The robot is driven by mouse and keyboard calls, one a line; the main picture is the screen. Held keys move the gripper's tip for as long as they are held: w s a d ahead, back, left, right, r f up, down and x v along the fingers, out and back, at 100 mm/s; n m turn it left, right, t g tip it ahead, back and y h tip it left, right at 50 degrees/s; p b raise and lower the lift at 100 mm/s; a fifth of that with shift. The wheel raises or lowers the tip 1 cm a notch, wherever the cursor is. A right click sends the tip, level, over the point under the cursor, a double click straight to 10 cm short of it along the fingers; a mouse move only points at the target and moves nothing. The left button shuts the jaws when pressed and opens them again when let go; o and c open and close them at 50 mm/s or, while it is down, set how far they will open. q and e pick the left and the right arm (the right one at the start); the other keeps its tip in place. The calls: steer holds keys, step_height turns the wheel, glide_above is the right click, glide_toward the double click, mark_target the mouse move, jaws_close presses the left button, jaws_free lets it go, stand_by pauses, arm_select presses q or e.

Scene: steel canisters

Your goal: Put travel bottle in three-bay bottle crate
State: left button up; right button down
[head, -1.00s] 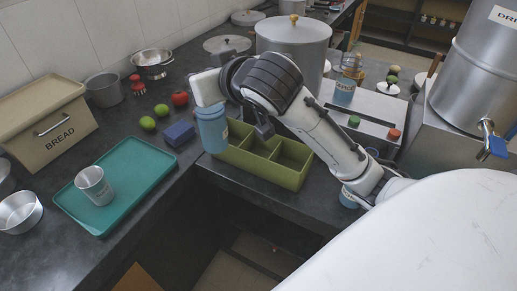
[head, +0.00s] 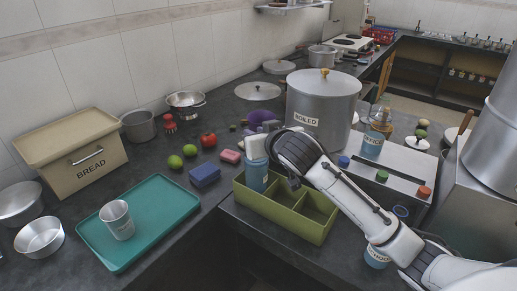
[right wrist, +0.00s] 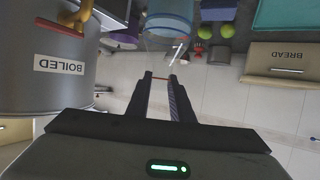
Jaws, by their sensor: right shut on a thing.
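The travel bottle (head: 256,177) is blue and upright, at the left bay of the green three-bay bottle crate (head: 285,220). Its lower part overlaps that bay; I cannot tell whether it touches the bay floor. My right gripper (head: 270,150) is shut on the bottle near its top, largely hidden by the wrist. In the right wrist view, the blue see-through bottle (right wrist: 170,22) is at the fingertips (right wrist: 161,77). The middle and right bays look empty. My left gripper is out of view.
Other blue labelled bottles stand on the steel unit (head: 371,146) and right of the crate (head: 377,257), partly behind my arm. A large BOILED pot (head: 322,105) stands behind. A blue sponge (head: 204,175) and teal tray (head: 160,195) lie left.

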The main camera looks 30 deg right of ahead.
steer(key=shift+f, duration=1.65)
steer(key=shift+f, duration=0.2)
steer(key=c, duration=1.6)
jaws_free()
steer(key=shift+o, duration=0.2)
